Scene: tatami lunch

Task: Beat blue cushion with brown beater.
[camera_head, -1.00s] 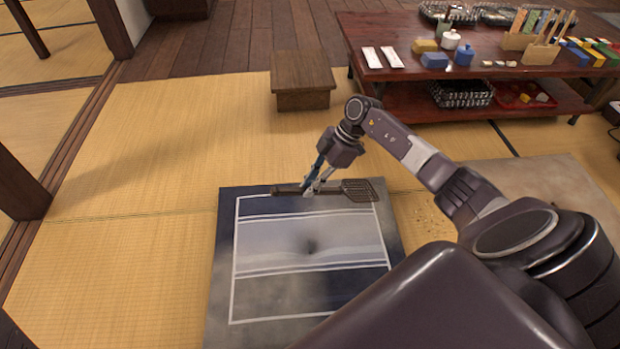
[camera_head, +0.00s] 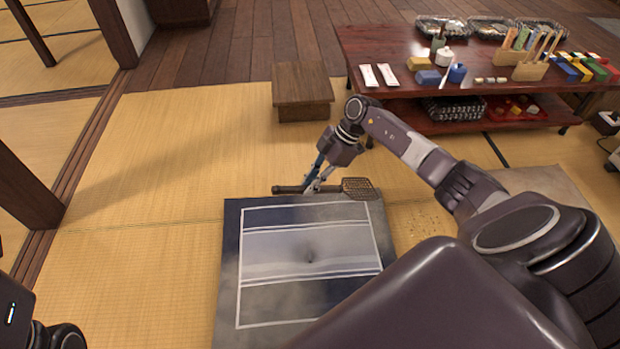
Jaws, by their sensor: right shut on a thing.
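The blue cushion (camera_head: 308,305) lies flat on the tatami in the lower middle of the head view. It has a white line border, a pale band and a dark dent near its middle. The brown beater (camera_head: 358,187) has a flat perforated head at the right and a handle at the left. My right gripper (camera_head: 311,188) is shut on the beater's handle, at the cushion's far edge. I cannot tell whether the beater touches the cushion. At the lower left corner a dark part of my left arm shows, but its gripper does not.
A small wooden stool (camera_head: 302,90) stands beyond the cushion. A low red-brown table (camera_head: 400,91) with dishes, boxes and trays stands at the back right. A brown mat (camera_head: 540,190) lies at the right. The tatami (camera_head: 140,215) left of the cushion is clear.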

